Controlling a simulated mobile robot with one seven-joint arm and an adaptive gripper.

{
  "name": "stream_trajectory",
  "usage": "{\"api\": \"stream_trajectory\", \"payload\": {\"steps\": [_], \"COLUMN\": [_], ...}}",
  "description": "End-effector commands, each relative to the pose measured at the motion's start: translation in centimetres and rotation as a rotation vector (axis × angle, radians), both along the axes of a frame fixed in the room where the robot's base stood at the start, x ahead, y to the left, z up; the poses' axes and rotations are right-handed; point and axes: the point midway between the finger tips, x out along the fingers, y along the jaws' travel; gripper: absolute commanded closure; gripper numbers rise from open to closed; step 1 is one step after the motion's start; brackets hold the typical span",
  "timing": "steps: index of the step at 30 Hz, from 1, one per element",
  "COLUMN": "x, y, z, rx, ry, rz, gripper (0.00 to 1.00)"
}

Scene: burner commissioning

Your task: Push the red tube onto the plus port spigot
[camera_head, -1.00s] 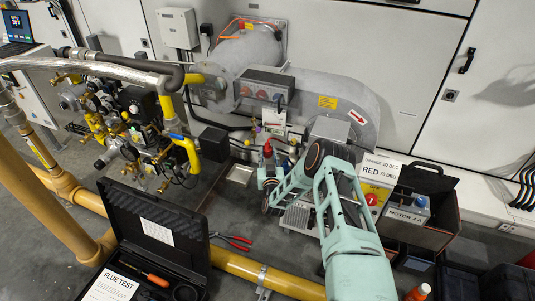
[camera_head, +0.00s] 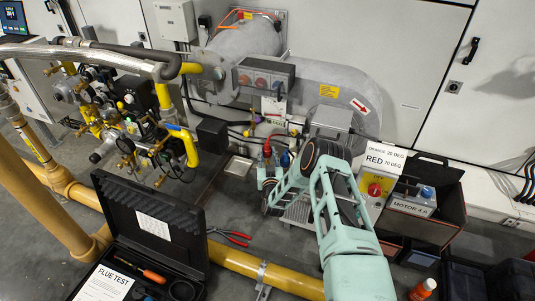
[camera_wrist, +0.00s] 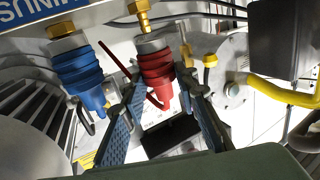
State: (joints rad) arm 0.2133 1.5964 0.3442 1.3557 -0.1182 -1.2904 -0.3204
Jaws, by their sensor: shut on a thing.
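The red tube end (camera_wrist: 158,75), a ribbed red piece with a grey collar, sits between the two fingers of my gripper (camera_wrist: 168,100) in the wrist view. The fingers are shut on it. A brass spigot (camera_wrist: 140,14) stands in line with the collar at its upper end; I cannot tell how far the tube is on. The red piece also shows small in the head view (camera_head: 267,149), just above my gripper (camera_head: 267,168). The plus marking is not visible.
A blue ribbed tube end (camera_wrist: 80,75) sits on a brass fitting under the blue MINUS label (camera_wrist: 40,14), close left of my gripper. A yellow pipe (camera_wrist: 285,92) and dark box (camera_wrist: 282,38) lie to the right. The black flue test case (camera_head: 155,225) is open on the floor.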

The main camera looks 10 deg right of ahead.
Motion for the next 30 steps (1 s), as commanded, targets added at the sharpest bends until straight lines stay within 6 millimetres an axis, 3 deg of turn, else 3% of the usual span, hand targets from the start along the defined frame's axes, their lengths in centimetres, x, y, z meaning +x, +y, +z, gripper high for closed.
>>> {"api": "stream_trajectory", "payload": {"steps": [30], "x": [0.0], "y": [0.0], "z": [-1.4], "rx": [0.000], "ry": [-0.001], "rz": [0.000], "gripper": [1.00]}}
